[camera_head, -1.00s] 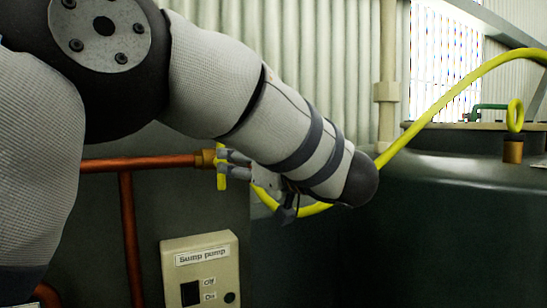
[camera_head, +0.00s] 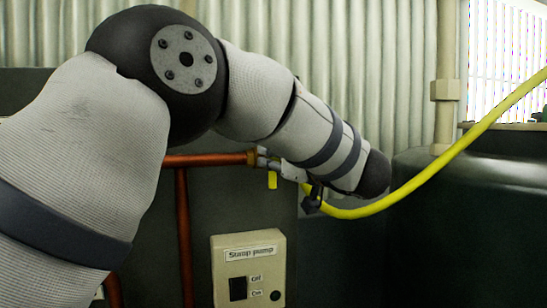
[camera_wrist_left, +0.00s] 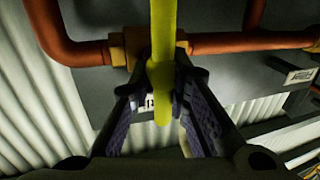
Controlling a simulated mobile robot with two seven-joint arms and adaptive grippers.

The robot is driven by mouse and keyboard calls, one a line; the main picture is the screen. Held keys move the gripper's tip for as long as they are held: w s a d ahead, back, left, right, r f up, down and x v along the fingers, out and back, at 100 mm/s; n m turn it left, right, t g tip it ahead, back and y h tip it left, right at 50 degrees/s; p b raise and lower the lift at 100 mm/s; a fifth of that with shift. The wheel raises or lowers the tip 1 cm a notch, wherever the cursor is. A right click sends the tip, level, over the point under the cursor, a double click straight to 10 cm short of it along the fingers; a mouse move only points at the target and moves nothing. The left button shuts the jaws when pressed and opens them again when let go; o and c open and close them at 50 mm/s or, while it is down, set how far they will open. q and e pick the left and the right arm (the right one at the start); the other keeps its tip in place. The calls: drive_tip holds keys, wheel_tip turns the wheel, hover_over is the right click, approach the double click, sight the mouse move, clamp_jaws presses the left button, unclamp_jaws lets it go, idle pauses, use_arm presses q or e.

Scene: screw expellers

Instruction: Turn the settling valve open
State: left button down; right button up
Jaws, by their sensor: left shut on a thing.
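The settling valve appears to be the brass fitting (camera_head: 253,157) on the copper pipe, with a yellow handle (camera_head: 272,180) hanging down from it. In the left wrist view the yellow handle (camera_wrist_left: 162,75) runs upright in front of the brass fitting (camera_wrist_left: 128,48), between the two dark fingers. My left gripper (camera_head: 266,160) is at the valve, shut on the yellow handle; it also shows in the left wrist view (camera_wrist_left: 162,92). The fingers hide the handle's upper part in the head view. My right gripper is not in view.
A yellow hose (camera_head: 430,178) curves from behind my left wrist up to the right. A sump pump switch box (camera_head: 249,268) is below the valve. A dark tank (camera_head: 455,195) stands at the right. The copper pipe (camera_head: 205,160) runs left from the valve.

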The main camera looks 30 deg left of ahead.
use_arm(q)
drive_tip(key=shift+s+a+n, duration=0.1)
drive_tip(key=shift+n, duration=0.2)
drive_tip(key=n, duration=0.2)
drive_tip(key=n+h, duration=0.1)
drive_tip(key=n, duration=0.1)
drive_tip(key=shift+s+a+f+g, duration=0.15)
drive_tip(key=shift+f+g, duration=0.05)
drive_tip(key=shift+g, duration=0.1)
drive_tip(key=n, duration=0.2)
drive_tip(key=n+h, duration=0.1)
drive_tip(key=shift+s+a+f+n+h, duration=0.1)
drive_tip(key=shift+f+n+h, duration=0.1)
drive_tip(key=shift+n+h, duration=0.15)
drive_tip(key=shift+s+f+n+t+h, duration=0.15)
drive_tip(key=shift+n+t+h, duration=0.25)
drive_tip(key=shift+n, duration=0.7)
drive_tip(key=shift+w+f+n+t+h, duration=0.1)
drive_tip(key=shift+f+n+t+h, duration=0.2)
drive_tip(key=shift+n, duration=0.85)
drive_tip(key=shift+s+f+n+t+h, duration=0.1)
drive_tip(key=shift+n+t+h, duration=0.35)
drive_tip(key=shift+n, duration=0.65)
drive_tip(key=c, duration=1.6)
unclamp_jaws()
drive_tip(key=shift+r, duration=0.2)
